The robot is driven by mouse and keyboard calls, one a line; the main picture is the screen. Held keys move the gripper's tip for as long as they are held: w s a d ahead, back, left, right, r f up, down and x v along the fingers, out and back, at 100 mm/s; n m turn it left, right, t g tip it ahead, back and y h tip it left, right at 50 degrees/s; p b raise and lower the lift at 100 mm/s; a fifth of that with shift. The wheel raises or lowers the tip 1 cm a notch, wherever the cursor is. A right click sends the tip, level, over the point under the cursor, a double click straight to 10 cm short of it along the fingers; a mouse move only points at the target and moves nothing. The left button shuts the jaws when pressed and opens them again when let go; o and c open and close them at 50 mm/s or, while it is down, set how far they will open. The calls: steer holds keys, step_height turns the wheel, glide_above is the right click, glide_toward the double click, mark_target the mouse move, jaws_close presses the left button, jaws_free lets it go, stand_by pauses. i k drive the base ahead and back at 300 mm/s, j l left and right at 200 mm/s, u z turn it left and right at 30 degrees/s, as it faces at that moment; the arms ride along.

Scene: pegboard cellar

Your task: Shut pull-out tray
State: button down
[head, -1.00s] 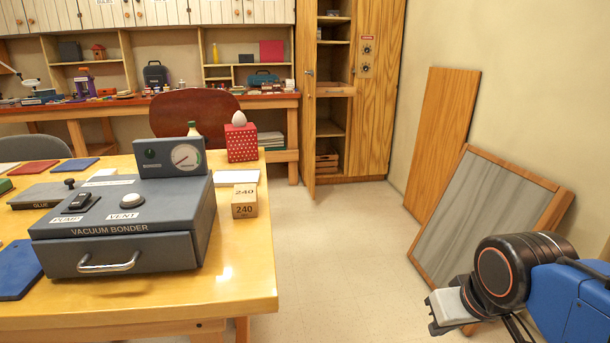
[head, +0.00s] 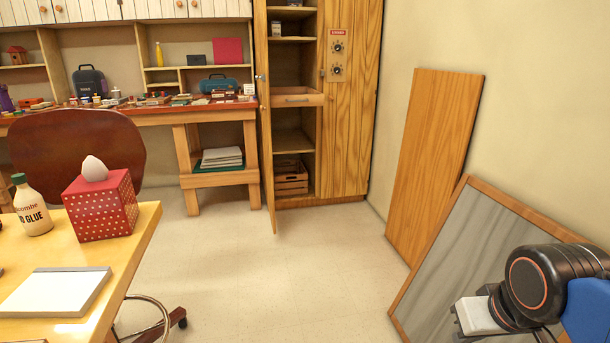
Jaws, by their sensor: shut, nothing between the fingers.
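The wooden pull-out tray (head: 297,97) is in the tall cabinet at the back. Its front, with a small handle, appears to stand forward of the shelves above and below it. The cabinet door (head: 266,130) is swung open on the left side of the opening. My gripper (head: 458,320) is at the lower right, far from the tray and on my side of the room. It is shut and empty, and its fingertips show only small.
A table (head: 140,245) with a red dotted box (head: 101,205) and a glue bottle (head: 32,207) is at the left. A chair (head: 75,160) stands behind it. A framed panel (head: 470,250) and a wooden board (head: 435,160) lean on the right wall. Open floor leads to the cabinet.

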mark_target(280, 97)
steer(key=i+u, duration=0.25)
steer(key=i, duration=0.6)
steer(key=i+u, duration=0.25)
steer(key=i, duration=0.6)
